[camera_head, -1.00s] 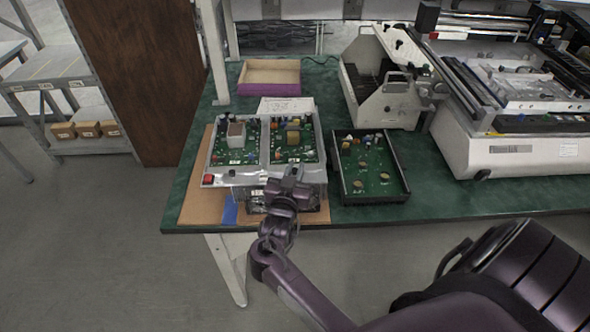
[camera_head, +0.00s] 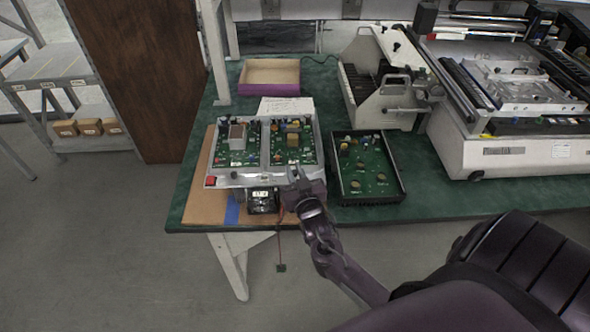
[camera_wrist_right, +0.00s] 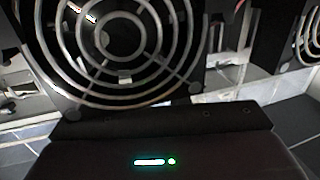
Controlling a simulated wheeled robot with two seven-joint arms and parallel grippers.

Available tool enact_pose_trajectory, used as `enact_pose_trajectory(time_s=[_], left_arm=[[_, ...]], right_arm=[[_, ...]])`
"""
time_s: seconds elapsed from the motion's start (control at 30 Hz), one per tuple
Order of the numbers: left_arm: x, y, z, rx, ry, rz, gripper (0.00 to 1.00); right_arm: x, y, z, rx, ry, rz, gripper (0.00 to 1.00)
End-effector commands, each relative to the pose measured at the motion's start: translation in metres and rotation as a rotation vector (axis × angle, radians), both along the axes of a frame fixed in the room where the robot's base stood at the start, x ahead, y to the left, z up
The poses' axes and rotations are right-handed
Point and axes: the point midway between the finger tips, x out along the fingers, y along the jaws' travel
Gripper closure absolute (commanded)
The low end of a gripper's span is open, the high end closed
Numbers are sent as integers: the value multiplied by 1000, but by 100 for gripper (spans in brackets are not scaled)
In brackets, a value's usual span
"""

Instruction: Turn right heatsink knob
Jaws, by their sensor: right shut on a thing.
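The silver device (camera_head: 225,181) with two green circuit boards stands on the table. A grey heatsink block (camera_head: 237,136) is on its left board and a brown-gold block (camera_head: 293,141) on its right board. My right gripper (camera_head: 297,177) is at the device's front edge, below the right board, and is shut on the right heatsink knob, which its fingers hide. A round fan grille (camera_wrist_right: 120,45) fills the top of the right wrist view, close to my gripper body; the fingertips are not visible there. My left gripper is not in view.
A black-framed circuit board tray (camera_head: 370,196) lies just right of the device. A dark fan unit (camera_head: 262,199) sits at its front, and a thin red cord (camera_head: 279,245) hangs below the table edge.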

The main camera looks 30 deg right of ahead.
Motion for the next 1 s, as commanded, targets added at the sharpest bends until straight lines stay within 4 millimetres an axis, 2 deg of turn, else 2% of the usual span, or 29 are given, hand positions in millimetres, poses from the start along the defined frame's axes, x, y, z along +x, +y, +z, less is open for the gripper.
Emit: enact_pose_trajectory(time_s=[0.6, 0.63, 0.77, 1.0], left_arm=[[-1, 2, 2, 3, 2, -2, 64], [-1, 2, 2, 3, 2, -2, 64], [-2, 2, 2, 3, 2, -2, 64], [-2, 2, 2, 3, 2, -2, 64]], right_arm=[[0, 2, 0, 2, -2, 53, 100], [0, 2, 0, 2, -2, 53, 81], [0, 1, 0, 1, -1, 51, 65], [0, 1, 0, 1, -1, 50, 65]])
